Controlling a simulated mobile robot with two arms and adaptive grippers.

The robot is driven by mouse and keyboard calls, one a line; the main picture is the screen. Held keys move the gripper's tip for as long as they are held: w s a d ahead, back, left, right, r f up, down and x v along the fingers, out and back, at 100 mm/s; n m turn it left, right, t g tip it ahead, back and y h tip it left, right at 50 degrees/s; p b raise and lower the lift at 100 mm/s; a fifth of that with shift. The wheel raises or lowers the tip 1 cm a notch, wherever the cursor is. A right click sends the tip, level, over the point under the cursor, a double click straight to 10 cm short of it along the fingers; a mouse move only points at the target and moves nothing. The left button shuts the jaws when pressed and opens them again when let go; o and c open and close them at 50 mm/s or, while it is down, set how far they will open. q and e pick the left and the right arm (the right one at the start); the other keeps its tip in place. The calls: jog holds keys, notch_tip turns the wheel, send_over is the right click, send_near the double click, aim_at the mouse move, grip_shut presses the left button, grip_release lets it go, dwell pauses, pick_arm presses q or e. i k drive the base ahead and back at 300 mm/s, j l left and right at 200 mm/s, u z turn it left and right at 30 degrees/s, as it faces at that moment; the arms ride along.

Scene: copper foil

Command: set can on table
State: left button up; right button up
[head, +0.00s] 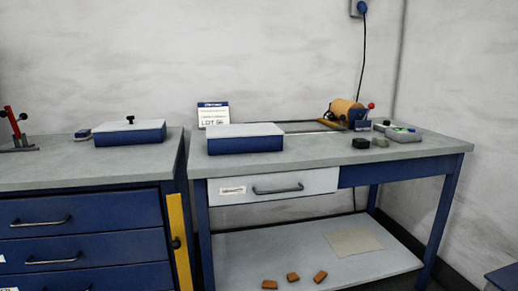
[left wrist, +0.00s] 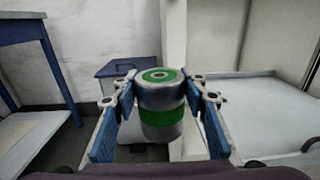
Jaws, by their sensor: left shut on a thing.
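The can (left wrist: 161,103) is silver with a green top and a green band, and shows upright in the left wrist view. My left gripper (left wrist: 162,106) is shut on it, with a blue-padded finger on each side. The grey-topped blue table (head: 420,150) stands at the right in the head view, with a drawer and a lower shelf. Neither gripper nor the can shows in the head view. My right gripper is in neither view.
On the table are a blue box with a grey lid (head: 245,139), a sign (head: 213,114), an orange motor (head: 346,109) and small blocks (head: 361,143). A blue drawer cabinet (head: 80,220) stands left. The table's front middle is clear.

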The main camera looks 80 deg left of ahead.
aim_at(336, 141)
jog(key=i+j+u, duration=0.1)
jog(key=j+u, duration=0.15)
jog(key=i+j+u, duration=0.15)
jog(key=j+u, duration=0.15)
jog(key=j, duration=0.15)
jog(key=i+j+u, duration=0.25)
jog(key=k+j, duration=0.05)
jog(key=k, duration=0.05)
